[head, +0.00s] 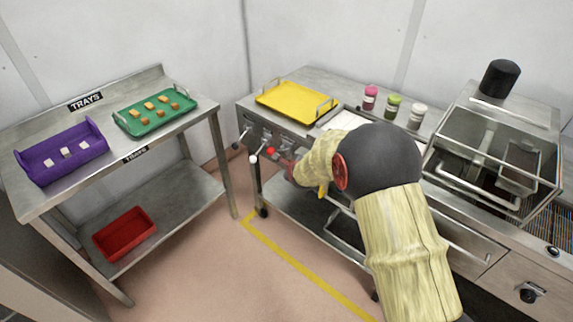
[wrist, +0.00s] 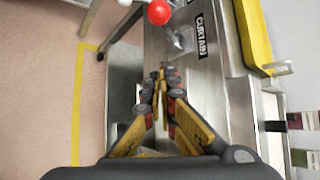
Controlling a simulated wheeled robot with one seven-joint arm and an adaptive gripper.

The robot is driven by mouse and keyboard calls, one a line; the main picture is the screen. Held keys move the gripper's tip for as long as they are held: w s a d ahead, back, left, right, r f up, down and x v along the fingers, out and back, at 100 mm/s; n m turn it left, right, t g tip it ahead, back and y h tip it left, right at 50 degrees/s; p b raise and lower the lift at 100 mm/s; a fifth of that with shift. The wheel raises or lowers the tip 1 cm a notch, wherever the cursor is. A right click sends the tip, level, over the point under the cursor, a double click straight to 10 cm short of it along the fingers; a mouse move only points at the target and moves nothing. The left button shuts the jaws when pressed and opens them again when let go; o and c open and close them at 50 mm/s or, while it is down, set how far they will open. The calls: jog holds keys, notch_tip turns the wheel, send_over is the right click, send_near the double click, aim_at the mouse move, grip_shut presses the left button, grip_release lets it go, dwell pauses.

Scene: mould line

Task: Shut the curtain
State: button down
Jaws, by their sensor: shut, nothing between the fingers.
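A red ball knob (head: 270,151) stands out from the front of the metal bench. In the wrist view the red knob (wrist: 159,12) sits on a short metal lever (wrist: 178,38) beside a label reading CURTAIN (wrist: 201,36). My gripper (wrist: 161,74) is shut and empty. Its fingertips lie a short way below the knob and lever in the wrist view, apart from them. In the head view my gripper (head: 284,165) is beside the bench front, just right of the red knob, partly hidden by my arm. I cannot pick out a curtain itself.
A white knob (head: 253,159) is close to the red one. A yellow tray (head: 300,101) and several jars (head: 393,104) stand on the bench. A framed clear box (head: 497,150) is at right. A tray table (head: 200,116) stands left, with open floor between.

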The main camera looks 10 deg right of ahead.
jog(key=shift+s+d+r+p, duration=0.15)
jog(key=shift+s+r, duration=0.35)
jog(key=shift+r, duration=0.1)
jog(key=shift+s+d+r+p, duration=0.15)
jog(key=shift+s+r, duration=0.3)
jog(key=shift+r, duration=0.15)
jog(key=s+a+f+n+g, duration=0.2)
jog(key=s+f+n+g, duration=0.1)
jog(key=s+f+n, duration=0.35)
jog(key=s+r+n+g+y, duration=0.1)
jog(key=s+r+n+g, duration=0.2)
jog(key=s+n, duration=0.65)
jog(key=s+r+n, duration=0.9)
jog(key=s+r, duration=1.5)
jog(key=s, duration=0.4)
jog(key=shift+a+r+n+t, duration=0.3)
jog(key=shift+r+n+t, duration=0.1)
